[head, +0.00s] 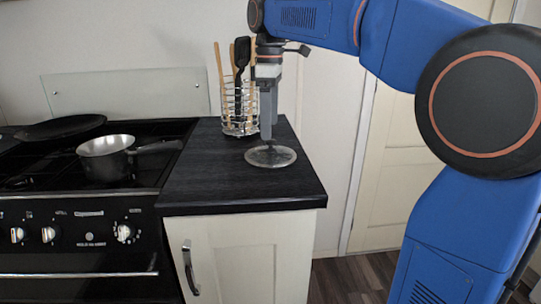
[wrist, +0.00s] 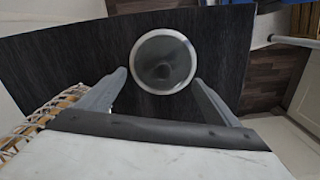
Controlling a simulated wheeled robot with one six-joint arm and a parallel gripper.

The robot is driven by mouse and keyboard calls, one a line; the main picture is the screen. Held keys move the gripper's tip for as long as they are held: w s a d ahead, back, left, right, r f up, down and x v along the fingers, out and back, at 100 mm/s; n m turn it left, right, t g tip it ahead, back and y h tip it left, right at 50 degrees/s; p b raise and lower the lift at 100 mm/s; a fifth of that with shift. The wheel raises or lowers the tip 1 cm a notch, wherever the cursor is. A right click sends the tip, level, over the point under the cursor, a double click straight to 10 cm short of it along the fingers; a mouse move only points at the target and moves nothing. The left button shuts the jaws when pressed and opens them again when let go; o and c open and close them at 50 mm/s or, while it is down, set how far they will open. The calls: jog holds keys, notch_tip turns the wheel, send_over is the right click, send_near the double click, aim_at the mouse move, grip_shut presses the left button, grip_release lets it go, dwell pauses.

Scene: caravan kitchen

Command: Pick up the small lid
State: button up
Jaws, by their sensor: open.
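The small lid (head: 270,157) is a round glass disc with a pale rim, lying on the dark worktop (head: 200,180). In the wrist view the lid (wrist: 163,62) sits between and just beyond the two fingertips, with a dark blurred knob at its middle. My gripper (head: 268,138) points straight down over the lid in the head view. In the wrist view my gripper (wrist: 160,77) has its fingers spread to either side, open and empty. Whether the fingertips touch the lid cannot be told.
A wire utensil holder (head: 238,108) with wooden and black utensils stands close behind and left of my gripper. A saucepan (head: 106,157) and a black frying pan (head: 60,127) are on the stove at left. The worktop left of the lid is clear.

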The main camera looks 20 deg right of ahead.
aim_at(270, 143)
jog(key=shift+s+f, duration=0.2)
jog(key=shift+f, duration=1.35)
jog(key=shift+s+f, duration=0.15)
jog(key=shift+f, duration=1.35)
jog(key=c, duration=1.5)
jog(key=shift+f, duration=0.1)
jog(key=c, duration=0.3)
